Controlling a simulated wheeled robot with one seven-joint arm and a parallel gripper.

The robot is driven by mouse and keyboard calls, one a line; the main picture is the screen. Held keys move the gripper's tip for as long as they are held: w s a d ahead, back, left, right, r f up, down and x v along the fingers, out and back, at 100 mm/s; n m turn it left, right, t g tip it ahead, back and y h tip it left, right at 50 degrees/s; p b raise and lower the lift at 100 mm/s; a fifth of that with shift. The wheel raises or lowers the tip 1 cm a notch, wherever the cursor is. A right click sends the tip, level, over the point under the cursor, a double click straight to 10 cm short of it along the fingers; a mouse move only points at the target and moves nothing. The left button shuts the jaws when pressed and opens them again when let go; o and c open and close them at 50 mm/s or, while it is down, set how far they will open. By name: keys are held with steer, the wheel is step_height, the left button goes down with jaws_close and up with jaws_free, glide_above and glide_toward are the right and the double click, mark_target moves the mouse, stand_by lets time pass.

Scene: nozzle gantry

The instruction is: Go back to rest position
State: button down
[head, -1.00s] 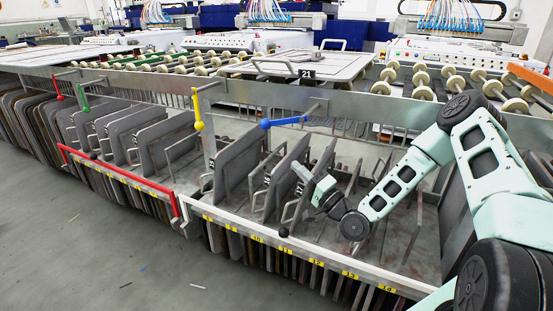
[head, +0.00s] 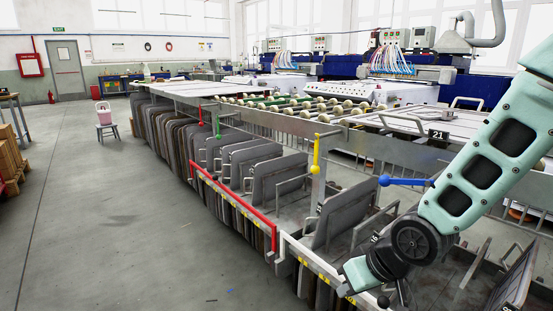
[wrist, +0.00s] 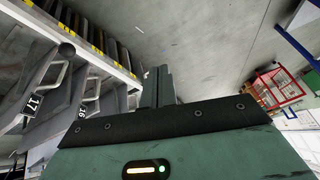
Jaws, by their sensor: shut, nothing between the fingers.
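My gripper (wrist: 159,85) shows in the wrist view with its two dark fingers together and nothing between them. Grey floor lies beyond the fingertips. In the head view my pale green arm comes in from the right and bends at a dark wrist joint, with the hand low over the front rail of the rack (head: 270,226). The fingers are not clear in that view. I cannot tell whether the hand touches the rail.
Grey plates (head: 255,178) stand in the rack, with red, yellow and blue levers (head: 405,181) above. Numbered plates 16 and 17 (wrist: 36,103) are close on the left in the wrist view. Open floor (head: 110,210) lies left. A pink bucket on a stool (head: 104,115) stands farther back.

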steer(key=s+r+n+g+h+p, duration=0.15)
steer(key=s+r, duration=0.35)
steer(key=s, duration=0.5)
steer(key=s+r+n+g+h, duration=0.25)
steer(key=s+r, duration=0.25)
steer(key=s, duration=0.5)
step_height(320, 180, up, 23)
steer(key=m+p, duration=0.1)
steer(key=p, duration=2.3)
steer(key=shift+r+y, duration=0.2)
steer(key=shift+y, duration=0.1)
steer(key=shift+d, duration=0.1)
